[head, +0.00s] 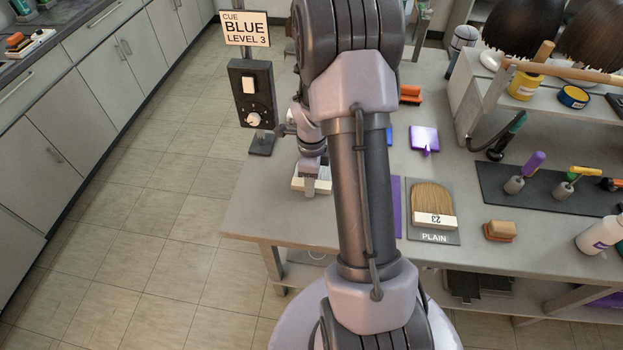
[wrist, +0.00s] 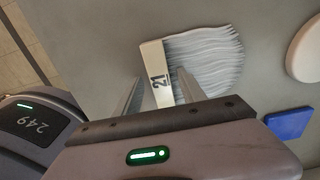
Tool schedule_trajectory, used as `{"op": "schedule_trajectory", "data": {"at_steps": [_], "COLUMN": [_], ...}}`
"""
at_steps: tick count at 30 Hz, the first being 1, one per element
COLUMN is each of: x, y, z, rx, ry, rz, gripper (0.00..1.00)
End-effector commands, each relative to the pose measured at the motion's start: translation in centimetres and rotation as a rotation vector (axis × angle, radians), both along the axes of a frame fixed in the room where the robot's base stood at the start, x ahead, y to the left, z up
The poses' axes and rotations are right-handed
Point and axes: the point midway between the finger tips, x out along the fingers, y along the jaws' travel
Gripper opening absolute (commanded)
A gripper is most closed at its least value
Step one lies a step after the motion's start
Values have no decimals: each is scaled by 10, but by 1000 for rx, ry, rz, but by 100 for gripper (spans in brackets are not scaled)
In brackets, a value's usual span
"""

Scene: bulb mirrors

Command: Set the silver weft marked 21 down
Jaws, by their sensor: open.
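The silver weft marked 21 (wrist: 205,58) lies on the grey table top (wrist: 95,45), its pale hair fanned to the right from a cream band with the number. In the wrist view, my gripper (wrist: 160,76) is open, with one finger on each side of the band. I cannot tell whether the fingers touch it. In the head view my gripper (head: 310,180) is low over the table near its left edge. The weft (head: 298,185) shows there only as a pale patch, partly hidden by my gripper.
A cue sign (head: 246,29) reading BLUE LEVEL 3 stands above a dark control box (head: 252,93) at the table's left edge. A brown weft marked 23 (head: 432,205) lies on a PLAIN mat (head: 433,238). A blue piece (wrist: 289,123) and a white rounded object (wrist: 306,50) lie right of the silver weft.

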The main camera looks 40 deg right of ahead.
Motion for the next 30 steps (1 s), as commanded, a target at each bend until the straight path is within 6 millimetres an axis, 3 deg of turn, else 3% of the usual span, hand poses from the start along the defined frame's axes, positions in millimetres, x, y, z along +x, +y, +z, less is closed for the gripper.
{"op": "schedule_trajectory", "data": {"at_steps": [2,12,15,23,26,28,30], "x": [0,1,0,2,3,-6,-28], "y": [0,0,0,7,44,90,138], "z": [11,103,118,134,182,230,271], "rx": [-2,-1,0,-5,-30,-66,-117], "ry": [-1,-2,-1,-15,-83,-158,-239], "rz": [0,-1,0,46,292,587,916], "gripper": [48,48,48,48,48,48,48]}}
